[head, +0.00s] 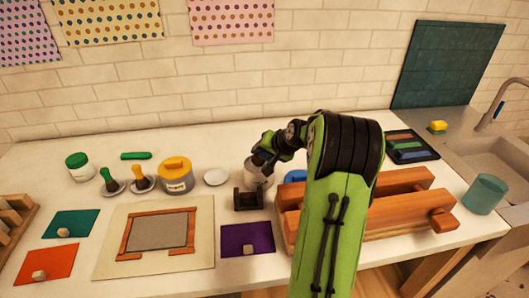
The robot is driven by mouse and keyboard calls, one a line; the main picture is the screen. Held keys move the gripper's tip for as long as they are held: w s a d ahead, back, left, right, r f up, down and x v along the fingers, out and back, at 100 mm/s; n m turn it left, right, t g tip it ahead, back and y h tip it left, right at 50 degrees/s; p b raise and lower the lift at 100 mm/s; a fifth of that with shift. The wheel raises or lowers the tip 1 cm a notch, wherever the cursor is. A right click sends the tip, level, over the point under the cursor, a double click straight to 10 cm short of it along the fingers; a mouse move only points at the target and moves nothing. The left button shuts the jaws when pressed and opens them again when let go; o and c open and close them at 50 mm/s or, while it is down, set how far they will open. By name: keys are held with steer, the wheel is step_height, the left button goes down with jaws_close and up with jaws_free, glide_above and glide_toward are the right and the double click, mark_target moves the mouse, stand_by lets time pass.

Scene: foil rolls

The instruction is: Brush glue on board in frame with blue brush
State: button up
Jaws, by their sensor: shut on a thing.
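The grey board (160,229) lies flat inside an orange-brown frame (128,231) on a beige mat (196,258). The frame is open along part of its near side. My gripper (263,157) is right of the board, at the top of a pale cylindrical pot (259,176). Its fingers are small and dark here, and what it holds is hidden. The blue brush cannot be made out. A green brush (107,176) and an orange-yellow brush (139,174) stand on small dishes, and a third dish (216,177) is empty. A blue object (296,176) shows partly behind my arm.
A dark U-shaped holder (248,201) stands before the pot. A yellow-lidded jar (176,177) and a green-lidded jar (78,165) stand behind the board. A purple mat (236,235) lies right of it. A wooden rack (400,208) fills the right side, before the sink.

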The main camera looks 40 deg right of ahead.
steer(key=shift+f+b, duration=0.3)
steer(key=shift+f, duration=0.15)
stand_by(1.0)
step_height(320, 180, up, 7)
steer(key=p, duration=0.6)
steer(key=shift+r, duration=0.15)
stand_by(0.6)
steer(key=a+f+n+y, duration=0.1)
steer(key=a+f+n, duration=0.1)
steer(key=a, duration=1.3)
steer(key=s+a+f+n+y, duration=0.1)
steer(key=a+f+n+y, duration=0.1)
steer(key=a, duration=1.4)
steer(key=shift+a+n+y, duration=0.2)
steer(key=shift+n+y, duration=0.1)
